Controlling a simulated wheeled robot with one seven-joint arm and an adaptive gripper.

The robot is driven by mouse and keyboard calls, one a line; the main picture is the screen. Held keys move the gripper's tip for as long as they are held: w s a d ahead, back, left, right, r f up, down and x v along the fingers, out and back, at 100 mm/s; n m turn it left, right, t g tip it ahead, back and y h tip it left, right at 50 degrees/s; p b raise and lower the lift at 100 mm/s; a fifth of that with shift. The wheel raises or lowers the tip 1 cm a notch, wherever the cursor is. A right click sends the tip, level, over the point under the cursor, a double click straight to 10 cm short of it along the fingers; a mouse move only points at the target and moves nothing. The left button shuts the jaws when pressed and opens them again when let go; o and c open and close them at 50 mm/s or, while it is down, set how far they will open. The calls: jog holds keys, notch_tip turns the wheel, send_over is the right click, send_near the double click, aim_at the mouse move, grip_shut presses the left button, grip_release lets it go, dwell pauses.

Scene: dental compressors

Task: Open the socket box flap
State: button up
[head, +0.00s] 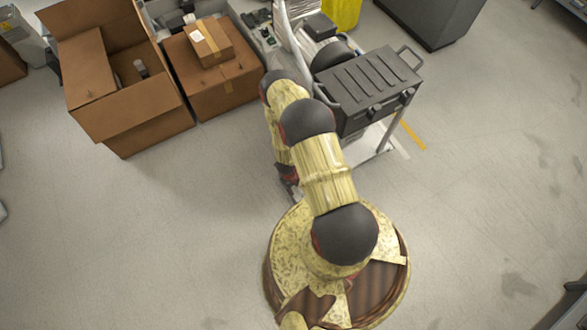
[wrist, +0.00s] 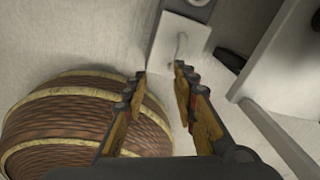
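My gripper (wrist: 161,72) is open in the wrist view, its two fingers apart with nothing between them. In the head view my arm hides most of the gripper, and only a little shows beside the arm. Just beyond the fingertips in the wrist view is a pale rectangular plate (wrist: 166,48) with a small bent grey piece on it. It may be the socket box or its flap, but I cannot tell for sure. No socket box can be clearly made out in the head view, and the flap's state cannot be told.
A dark ribbed case (head: 368,85) stands on a white-legged frame right of my arm. A large open cardboard box (head: 135,110) and a closed carton (head: 225,88) with a small parcel (head: 207,42) on top are left. A pale leg (wrist: 275,135) runs right of the fingers.

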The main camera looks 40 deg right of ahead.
jog(key=d+f+m+b, duration=0.1)
jog(key=f, duration=0.1)
jog(key=d+f+m+b, duration=0.1)
jog(key=f, duration=0.2)
jog(key=d+f+m+h+b, duration=0.1)
jog(key=f+m, duration=0.1)
jog(key=shift+w+d+f+t+b, duration=0.2)
jog(key=shift+w+d+t+b, duration=0.1)
jog(key=shift+w+d+b, duration=0.1)
jog(key=shift+c, duration=1.2)
grip_shut()
